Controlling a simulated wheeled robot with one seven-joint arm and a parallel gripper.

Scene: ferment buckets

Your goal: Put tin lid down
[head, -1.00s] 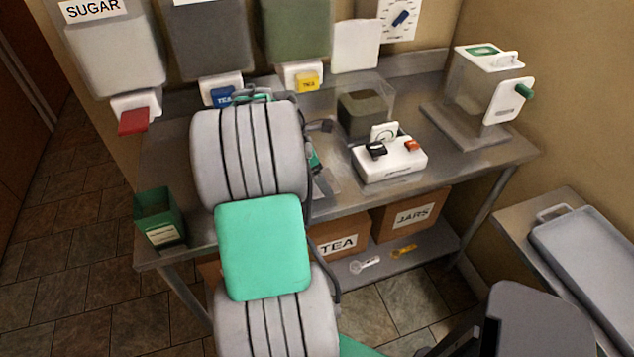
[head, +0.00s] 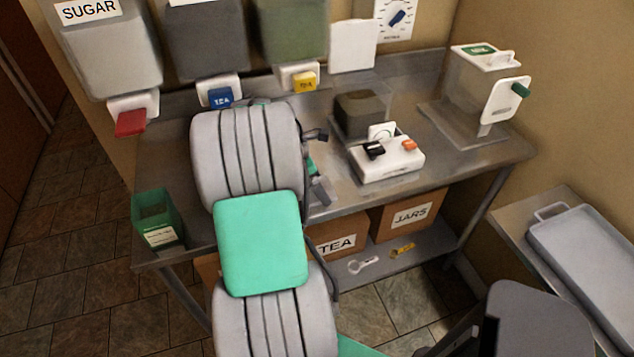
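A dark green open-topped tin (head: 158,222) with a white label stands on the left front of the steel bench, with no lid on it. I cannot make out the tin lid; my own arm covers the middle of the bench. Only slivers of my wrist show past the arm's right side, over the bench left of the white device. My gripper's fingertips are hidden, so I cannot see whether they hold anything.
The steel bench (head: 345,196) bears a white device (head: 388,164) with knobs, a dark block (head: 360,113) and a clear dispenser (head: 475,85). Hoppers with red (head: 130,122), blue (head: 221,97) and yellow (head: 304,81) levers hang behind. A grey tray (head: 590,255) is at right.

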